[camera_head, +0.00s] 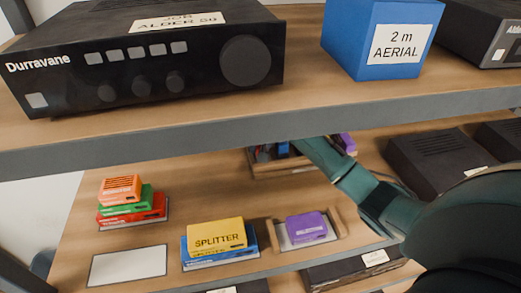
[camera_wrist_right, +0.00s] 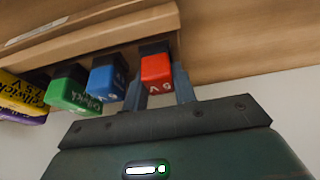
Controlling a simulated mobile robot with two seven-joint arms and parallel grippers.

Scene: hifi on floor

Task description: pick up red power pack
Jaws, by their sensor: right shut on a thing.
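The red power pack (camera_wrist_right: 157,68), a small block marked 5 V, sits between the two fingers of my right gripper (camera_wrist_right: 158,90) in the right wrist view. The gripper is shut on it. It is beside the blue block (camera_wrist_right: 107,82) and at a wooden rack (camera_wrist_right: 150,25); I cannot tell whether it is clear of its slot. In the head view my right arm reaches under the upper shelf to a wooden rack (camera_head: 290,170) at the back of the lower shelf, and the shelf edge hides part of this area. My left gripper is not in view.
A green block (camera_wrist_right: 72,92) and yellow and purple blocks stand along the rack. The upper shelf edge (camera_head: 200,135) runs above my arm. A yellow SPLITTER box (camera_head: 217,234), a purple block (camera_head: 306,227) and an orange, green and red stack (camera_head: 131,203) occupy the lower shelf.

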